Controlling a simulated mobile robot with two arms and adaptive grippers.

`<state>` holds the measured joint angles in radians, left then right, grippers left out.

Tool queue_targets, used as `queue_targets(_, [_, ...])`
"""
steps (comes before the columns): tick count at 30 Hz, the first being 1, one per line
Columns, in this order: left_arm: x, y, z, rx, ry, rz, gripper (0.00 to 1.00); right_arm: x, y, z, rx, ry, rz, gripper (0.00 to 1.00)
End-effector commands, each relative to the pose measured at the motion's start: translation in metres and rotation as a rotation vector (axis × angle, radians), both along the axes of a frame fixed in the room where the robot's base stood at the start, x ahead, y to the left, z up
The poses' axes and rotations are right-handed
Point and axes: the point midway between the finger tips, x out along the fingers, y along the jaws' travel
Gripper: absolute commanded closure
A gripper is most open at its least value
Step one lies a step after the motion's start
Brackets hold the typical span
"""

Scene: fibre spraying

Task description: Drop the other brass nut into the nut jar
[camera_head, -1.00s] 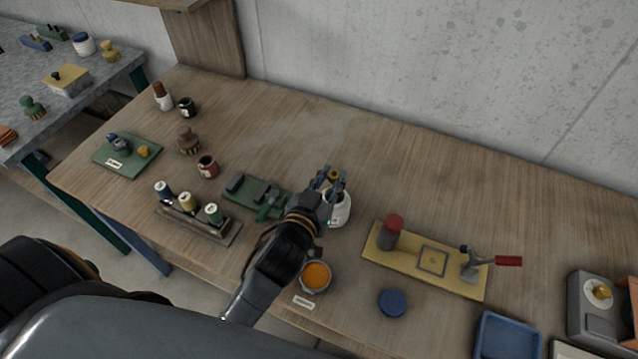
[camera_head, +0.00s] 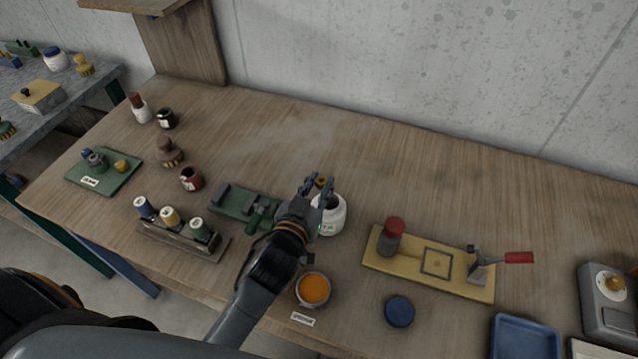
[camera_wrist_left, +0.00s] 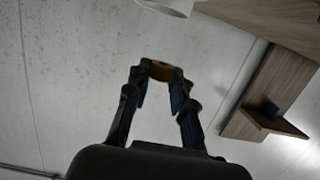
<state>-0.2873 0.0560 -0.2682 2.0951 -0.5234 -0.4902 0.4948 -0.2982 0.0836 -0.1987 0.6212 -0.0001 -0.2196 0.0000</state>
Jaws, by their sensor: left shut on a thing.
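My left gripper (camera_head: 317,184) is shut on a small brass nut (camera_head: 320,182). The nut also shows between the fingertips in the left wrist view (camera_wrist_left: 161,71). In the head view the fingers and nut overlap the back upper side of a white jar (camera_head: 332,218), which stands on the bench. The jar's mouth is partly hidden by the fingers, so I cannot see inside it or tell whether the nut is over the opening. A pale round rim, likely the jar (camera_wrist_left: 168,6), shows at the top of the wrist view. My right gripper is not in view.
An orange-filled bowl (camera_head: 313,289) and a blue lid (camera_head: 399,311) are in front of the jar. A green fixture (camera_head: 232,206) is left of it. The bench behind is clear.

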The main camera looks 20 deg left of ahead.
Motion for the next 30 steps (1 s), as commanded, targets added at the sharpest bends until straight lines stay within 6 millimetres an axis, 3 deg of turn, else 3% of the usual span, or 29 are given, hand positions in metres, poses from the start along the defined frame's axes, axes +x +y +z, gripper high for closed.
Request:
queue_targets(6, [0.000, 0.000, 0.001, 0.000, -0.001, 0.000, 1.00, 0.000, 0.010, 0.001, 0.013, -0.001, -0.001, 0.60])
queue_targets(7, [0.000, 0.000, 0.001, 0.000, -0.001, 0.000, 0.71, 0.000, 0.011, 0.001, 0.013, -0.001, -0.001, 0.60])
queue_targets(10, [0.000, 0.000, 0.001, 0.000, -0.001, 0.000, 0.50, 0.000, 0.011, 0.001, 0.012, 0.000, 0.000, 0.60])
queue_targets(22, [-0.005, 0.000, 0.001, -0.001, 0.001, 0.000, 0.50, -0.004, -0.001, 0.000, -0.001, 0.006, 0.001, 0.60])
queue_targets(30, [-0.048, 0.002, 0.008, -0.003, 0.005, 0.001, 0.50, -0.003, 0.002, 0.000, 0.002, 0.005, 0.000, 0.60])
